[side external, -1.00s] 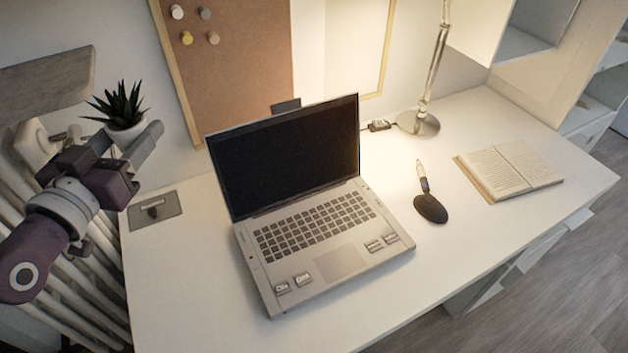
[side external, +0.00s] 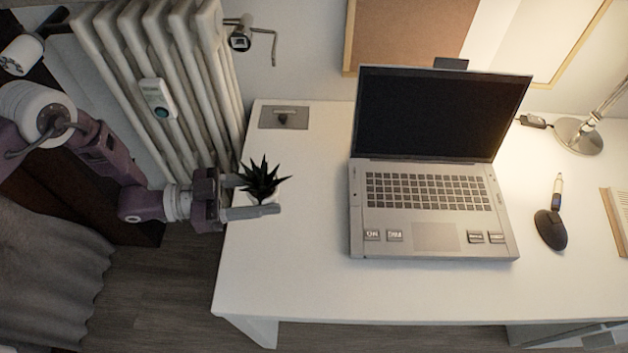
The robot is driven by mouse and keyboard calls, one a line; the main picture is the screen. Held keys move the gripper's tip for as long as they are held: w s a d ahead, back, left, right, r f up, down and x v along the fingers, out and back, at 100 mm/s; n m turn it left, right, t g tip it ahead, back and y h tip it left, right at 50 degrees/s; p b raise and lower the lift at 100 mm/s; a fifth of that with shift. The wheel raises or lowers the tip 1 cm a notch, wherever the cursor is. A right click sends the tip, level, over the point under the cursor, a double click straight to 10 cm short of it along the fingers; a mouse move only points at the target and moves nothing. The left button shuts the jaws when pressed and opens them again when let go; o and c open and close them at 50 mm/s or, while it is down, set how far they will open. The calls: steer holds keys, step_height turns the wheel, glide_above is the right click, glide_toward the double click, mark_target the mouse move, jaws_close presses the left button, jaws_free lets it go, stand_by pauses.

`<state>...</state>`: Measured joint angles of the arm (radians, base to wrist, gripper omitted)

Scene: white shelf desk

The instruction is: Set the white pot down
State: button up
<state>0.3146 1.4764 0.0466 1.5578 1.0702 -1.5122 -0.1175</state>
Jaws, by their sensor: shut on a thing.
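The white pot (side external: 263,199) holds a dark green spiky plant (side external: 260,177). My gripper (side external: 256,198) is shut on the pot, with one finger on each side of it. The pot is upright and appears over the left part of the white desk (side external: 300,285). Its lower part is partly hidden by the near finger, and I cannot tell whether its base touches the desk top.
An open laptop (side external: 434,213) stands right of the pot. A grey plate (side external: 284,117) lies at the desk's back left corner. A radiator (side external: 170,85) is beside the desk's left edge. The front left desk top is clear.

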mark_target(272, 227)
step_height(272, 227, down, 10)
steer(key=shift+r, duration=0.1)
steer(key=o, duration=1.5)
